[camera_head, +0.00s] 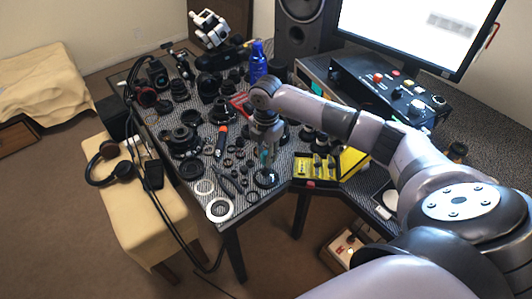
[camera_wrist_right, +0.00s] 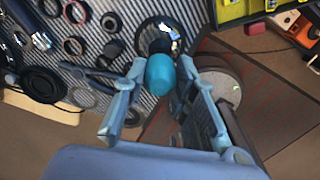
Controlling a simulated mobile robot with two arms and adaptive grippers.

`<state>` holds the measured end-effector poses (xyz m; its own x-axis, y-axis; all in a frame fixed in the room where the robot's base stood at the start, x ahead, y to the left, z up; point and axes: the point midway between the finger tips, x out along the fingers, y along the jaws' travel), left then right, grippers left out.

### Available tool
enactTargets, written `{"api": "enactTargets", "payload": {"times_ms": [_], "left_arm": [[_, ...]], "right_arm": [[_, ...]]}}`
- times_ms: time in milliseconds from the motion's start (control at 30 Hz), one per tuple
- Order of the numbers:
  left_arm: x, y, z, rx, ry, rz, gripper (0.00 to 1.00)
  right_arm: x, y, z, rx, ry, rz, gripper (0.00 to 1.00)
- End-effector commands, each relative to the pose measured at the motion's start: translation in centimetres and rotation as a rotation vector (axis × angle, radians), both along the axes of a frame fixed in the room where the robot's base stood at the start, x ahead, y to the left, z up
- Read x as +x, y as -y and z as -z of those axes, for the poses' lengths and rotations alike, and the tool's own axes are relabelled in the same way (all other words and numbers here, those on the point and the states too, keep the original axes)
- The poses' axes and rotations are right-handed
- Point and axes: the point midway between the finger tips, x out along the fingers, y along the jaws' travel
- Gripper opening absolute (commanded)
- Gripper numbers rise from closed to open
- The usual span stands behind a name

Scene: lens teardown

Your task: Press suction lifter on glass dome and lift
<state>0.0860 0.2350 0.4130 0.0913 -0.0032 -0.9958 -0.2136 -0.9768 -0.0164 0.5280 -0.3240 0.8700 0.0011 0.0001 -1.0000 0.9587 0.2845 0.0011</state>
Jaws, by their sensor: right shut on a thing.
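My right gripper (camera_head: 265,155) points down over the near corner of the dark patterned table. In the right wrist view, the gripper (camera_wrist_right: 162,72) has its two fingers on either side of the teal handle of the suction lifter (camera_wrist_right: 162,76) and is shut on it. The lifter's black end points at the glass dome (camera_wrist_right: 152,33), a dark, shiny round piece. The dome also shows below the gripper in the head view (camera_head: 266,180). The lifter's end covers part of the dome, and I cannot tell whether they touch. My left gripper is not in view.
Lens parts and rings crowd the table left of the gripper, with a pale ring (camera_head: 220,209) at the near edge. A yellow case (camera_head: 316,168) lies right of the dome. A blue bottle (camera_head: 258,62) stands behind. The table's front edge is close to the dome.

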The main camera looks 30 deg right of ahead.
Motion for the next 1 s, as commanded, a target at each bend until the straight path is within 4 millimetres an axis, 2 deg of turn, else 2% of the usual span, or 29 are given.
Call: {"api": "enactTargets", "payload": {"times_ms": [1000], "left_arm": [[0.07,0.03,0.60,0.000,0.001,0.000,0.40]], "right_arm": [[0.00,0.01,0.89,0.000,0.000,0.000,0.01]]}}
